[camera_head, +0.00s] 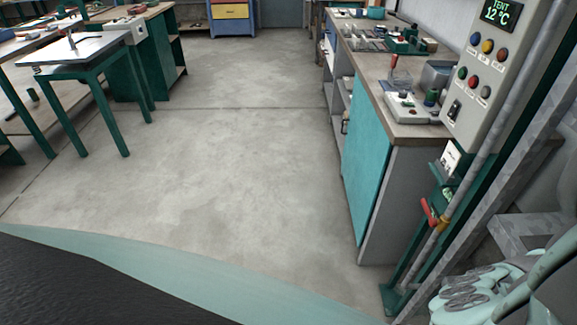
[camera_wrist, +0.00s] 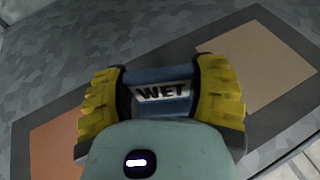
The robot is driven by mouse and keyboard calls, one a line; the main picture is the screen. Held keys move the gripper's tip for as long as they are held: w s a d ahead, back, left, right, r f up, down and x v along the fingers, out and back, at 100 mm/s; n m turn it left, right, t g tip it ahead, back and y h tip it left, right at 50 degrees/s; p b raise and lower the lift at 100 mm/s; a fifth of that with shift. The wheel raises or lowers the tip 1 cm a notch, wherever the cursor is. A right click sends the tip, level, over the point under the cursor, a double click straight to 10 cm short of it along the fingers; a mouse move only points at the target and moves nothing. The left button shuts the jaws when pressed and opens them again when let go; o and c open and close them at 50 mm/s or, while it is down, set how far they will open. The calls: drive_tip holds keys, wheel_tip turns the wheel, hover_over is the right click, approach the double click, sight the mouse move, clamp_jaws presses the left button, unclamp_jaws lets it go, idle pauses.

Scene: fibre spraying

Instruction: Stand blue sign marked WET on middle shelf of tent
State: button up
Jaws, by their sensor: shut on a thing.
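In the wrist view my gripper (camera_wrist: 163,98) has its two yellow ribbed fingers closed on the blue sign (camera_wrist: 158,76). The sign's white label reads WET and faces the camera between the fingers. The fingers hide the sign's ends, and my gripper body hides its near side. Beyond the sign is a grey mottled surface (camera_wrist: 60,65) with a dark strip carrying an orange patch and a tan patch. I cannot tell whether the sign touches this surface, or which shelf it is. Neither the sign nor my gripper can be made out in the head view.
A panel (camera_head: 487,75) with buttons and a display reading TENT 12 °C stands at the right, beside a sloping metal post (camera_head: 497,140). A workbench (camera_head: 408,132) with tools stands left of it. The concrete floor (camera_head: 230,140) is clear. A green-legged table (camera_head: 85,50) stands left.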

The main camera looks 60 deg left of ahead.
drive_tip(key=o, duration=1.2)
